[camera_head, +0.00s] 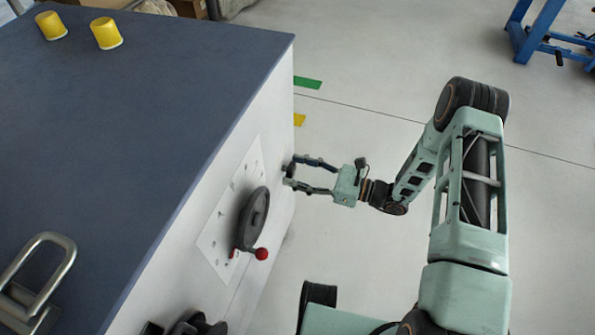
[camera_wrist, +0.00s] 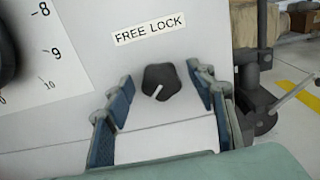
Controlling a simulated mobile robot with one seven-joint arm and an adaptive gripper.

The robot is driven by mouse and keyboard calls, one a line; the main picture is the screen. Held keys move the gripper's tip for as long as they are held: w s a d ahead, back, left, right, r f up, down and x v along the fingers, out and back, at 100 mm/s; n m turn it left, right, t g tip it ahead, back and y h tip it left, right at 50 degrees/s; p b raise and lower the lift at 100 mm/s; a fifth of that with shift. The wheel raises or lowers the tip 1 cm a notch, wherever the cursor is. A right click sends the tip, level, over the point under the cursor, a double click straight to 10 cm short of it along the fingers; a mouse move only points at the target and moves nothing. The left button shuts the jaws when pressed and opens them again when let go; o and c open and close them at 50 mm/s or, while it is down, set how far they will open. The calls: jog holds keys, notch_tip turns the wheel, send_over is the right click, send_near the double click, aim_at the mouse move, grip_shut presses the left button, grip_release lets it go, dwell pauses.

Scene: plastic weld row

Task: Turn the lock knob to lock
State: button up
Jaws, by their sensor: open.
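The lock knob (camera_wrist: 163,78) is a dark, lobed knob on the white cabinet face, under a label (camera_wrist: 149,29) reading "FREE LOCK". A short white line on the knob runs down and slightly left from near its centre. My gripper (camera_wrist: 164,88) is open, with one blue-grey finger on each side of the knob. I see gaps between the fingers and the knob, so it is not clasped. In the head view my gripper (camera_head: 289,173) reaches the cabinet's side face, and the knob is hard to make out behind the fingertips.
A black handwheel (camera_head: 252,217) with a red ball grip (camera_head: 262,253) and a numbered scale plate (camera_wrist: 50,50) is beside the knob. The cabinet's blue-grey top (camera_head: 130,120) holds two yellow cups (camera_head: 106,33) and a metal handle (camera_head: 45,265). Open floor lies to the right.

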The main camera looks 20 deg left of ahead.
jog(key=c, duration=1.2)
jog(key=shift+o, duration=0.2)
jog(key=shift+m, duration=0.3)
jog(key=m, duration=0.3)
jog(key=shift+w+m+p, duration=0.1)
jog(key=shift+m+p, duration=0.2)
jog(key=shift+m, duration=0.1)
jog(key=m, duration=0.4)
jog(key=shift+w+p, duration=0.1)
jog(key=shift+p, duration=0.25)
jog(key=m, duration=0.5)
jog(key=shift+f, duration=0.1)
jog(key=m+p, duration=0.1)
jog(key=m, duration=0.3)
jog(key=shift+f+m, duration=0.15)
jog(key=shift+m, duration=0.15)
